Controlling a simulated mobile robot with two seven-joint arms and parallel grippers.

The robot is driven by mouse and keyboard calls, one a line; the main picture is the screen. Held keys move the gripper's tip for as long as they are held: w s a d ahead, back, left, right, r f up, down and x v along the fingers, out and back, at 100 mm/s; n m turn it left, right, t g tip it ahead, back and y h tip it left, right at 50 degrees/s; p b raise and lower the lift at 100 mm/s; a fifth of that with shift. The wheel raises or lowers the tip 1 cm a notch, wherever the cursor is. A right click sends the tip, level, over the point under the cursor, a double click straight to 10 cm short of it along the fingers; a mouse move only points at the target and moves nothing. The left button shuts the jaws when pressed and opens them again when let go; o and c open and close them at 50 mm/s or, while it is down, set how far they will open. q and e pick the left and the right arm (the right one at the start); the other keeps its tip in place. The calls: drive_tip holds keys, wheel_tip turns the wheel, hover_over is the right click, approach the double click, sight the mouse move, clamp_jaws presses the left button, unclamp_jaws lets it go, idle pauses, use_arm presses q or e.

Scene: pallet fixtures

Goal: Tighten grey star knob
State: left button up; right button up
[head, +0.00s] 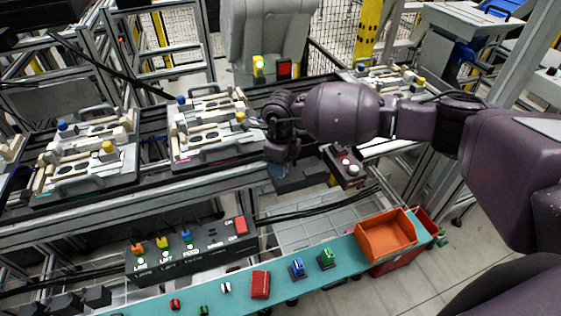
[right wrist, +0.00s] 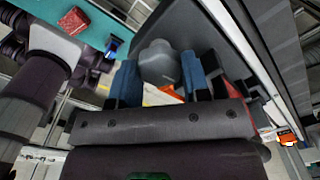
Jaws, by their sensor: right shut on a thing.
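The grey star knob (right wrist: 160,62) shows in the right wrist view, between the two blue finger pads of my right gripper (right wrist: 160,85). The pads are at its two sides, and the gripper is shut on it. In the head view my right gripper (head: 280,170) is at the front edge of the conveyor, right of the middle pallet fixture; the knob is hidden there behind the gripper and wrist. My left gripper is in neither view.
Pallet fixtures (head: 78,168) with blue and yellow knobs stand on the conveyor. A box with red and white buttons (head: 345,166) is close right of my gripper. Below are a switch box (head: 190,250), a teal shelf (head: 335,280) with small parts, and an orange bin (head: 386,236).

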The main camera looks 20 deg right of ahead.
drive_tip(key=o, duration=0.9)
drive_tip(key=shift+o, duration=0.2)
wheel_tip(320, 180, up, 11)
idle(0.3)
